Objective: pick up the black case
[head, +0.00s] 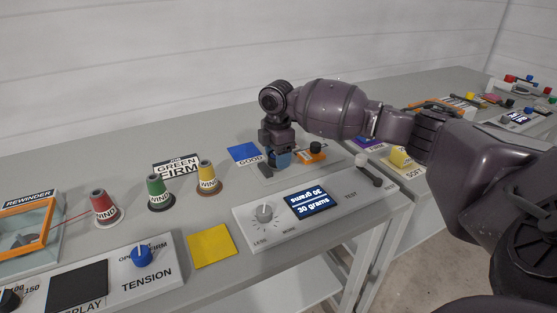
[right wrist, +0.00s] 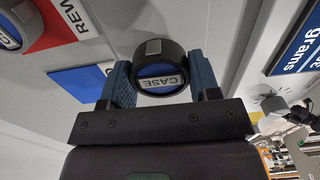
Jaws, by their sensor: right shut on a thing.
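The black case (right wrist: 150,50) is a short round black piece with a blue face and a white CASE label, seen in the right wrist view. It sits between the two blue fingers of my right gripper (head: 277,164), which is shut on it. In the head view that gripper points down just right of the blue GOOD pad (head: 243,153), behind the scale panel (head: 285,228). There the case is mostly hidden by the gripper, and I cannot tell whether it touches the table. My left gripper is not in view.
A second dark round piece with a blue face (right wrist: 8,38) is on a red pad at the wrist view's upper left. Red, green and yellow WIND cones (head: 104,208) stand left on the table. A yellow pad (head: 212,246) lies in front. An orange-topped item (head: 312,152) is close right of the gripper.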

